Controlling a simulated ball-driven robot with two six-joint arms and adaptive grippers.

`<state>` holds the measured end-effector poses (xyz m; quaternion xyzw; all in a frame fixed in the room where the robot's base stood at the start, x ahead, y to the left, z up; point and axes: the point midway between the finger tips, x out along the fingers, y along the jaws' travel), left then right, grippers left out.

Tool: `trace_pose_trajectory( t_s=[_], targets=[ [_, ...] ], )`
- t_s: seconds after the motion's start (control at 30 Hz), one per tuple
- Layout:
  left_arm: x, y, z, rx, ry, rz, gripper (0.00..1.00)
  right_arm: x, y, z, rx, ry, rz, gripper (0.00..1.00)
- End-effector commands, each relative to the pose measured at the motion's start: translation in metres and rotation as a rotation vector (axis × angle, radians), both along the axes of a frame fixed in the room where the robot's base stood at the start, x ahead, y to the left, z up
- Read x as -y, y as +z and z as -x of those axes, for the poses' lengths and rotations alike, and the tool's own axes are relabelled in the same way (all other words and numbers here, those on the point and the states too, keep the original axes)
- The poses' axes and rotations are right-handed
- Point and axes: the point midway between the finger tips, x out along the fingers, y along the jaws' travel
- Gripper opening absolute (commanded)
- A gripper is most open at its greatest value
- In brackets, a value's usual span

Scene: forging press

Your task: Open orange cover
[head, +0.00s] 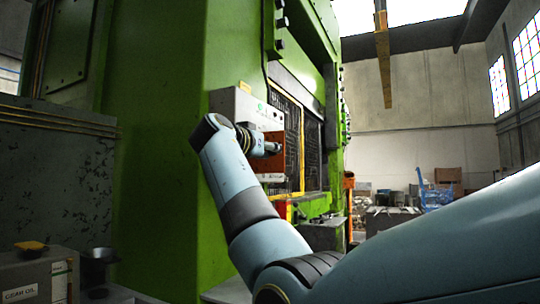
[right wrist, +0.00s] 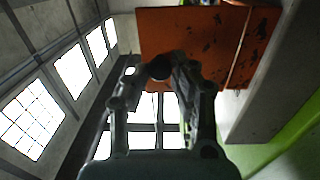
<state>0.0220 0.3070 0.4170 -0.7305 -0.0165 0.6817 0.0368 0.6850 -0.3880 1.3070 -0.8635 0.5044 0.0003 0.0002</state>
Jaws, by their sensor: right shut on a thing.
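The orange cover (head: 268,167) is at the grey box on the side of the green press in the head view. In the right wrist view the orange cover (right wrist: 205,35) spans the top, scratched and with dark marks. My right gripper (head: 272,147) is at the cover's front. In the right wrist view its fingers (right wrist: 160,68) are closed on a dark round knob (right wrist: 160,66) at the cover's lower edge. The gripper hides part of the cover in the head view. My left gripper is not in view.
The grey box (head: 228,103) is fixed to the green press (head: 160,130). A dark mesh guard (head: 312,150) with yellow edging stands to its right. A gear oil box (head: 35,278) and a dark metal container (head: 97,262) are at lower left.

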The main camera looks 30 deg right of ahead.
Motion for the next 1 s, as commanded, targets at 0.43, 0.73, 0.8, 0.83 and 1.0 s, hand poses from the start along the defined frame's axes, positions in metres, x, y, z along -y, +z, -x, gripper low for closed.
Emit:
trace_pose_trajectory(
  t_s=[0.43,0.73,0.8,0.83,1.0],
  targets=[
    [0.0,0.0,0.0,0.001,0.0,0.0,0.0,0.0,0.003,0.0,0.005,-0.001,0.003,0.32],
    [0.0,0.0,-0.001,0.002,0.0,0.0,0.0,0.0,0.001,0.0,0.002,-0.002,0.001,0.46],
    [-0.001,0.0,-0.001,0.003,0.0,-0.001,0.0,-0.001,0.001,0.0,0.001,-0.002,0.0,0.46],
    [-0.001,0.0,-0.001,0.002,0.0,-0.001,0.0,-0.002,0.001,0.001,0.001,-0.002,0.0,0.46],
    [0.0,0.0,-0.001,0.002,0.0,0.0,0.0,-0.022,0.0,0.011,0.003,0.001,-0.001,0.46]
  ],
)
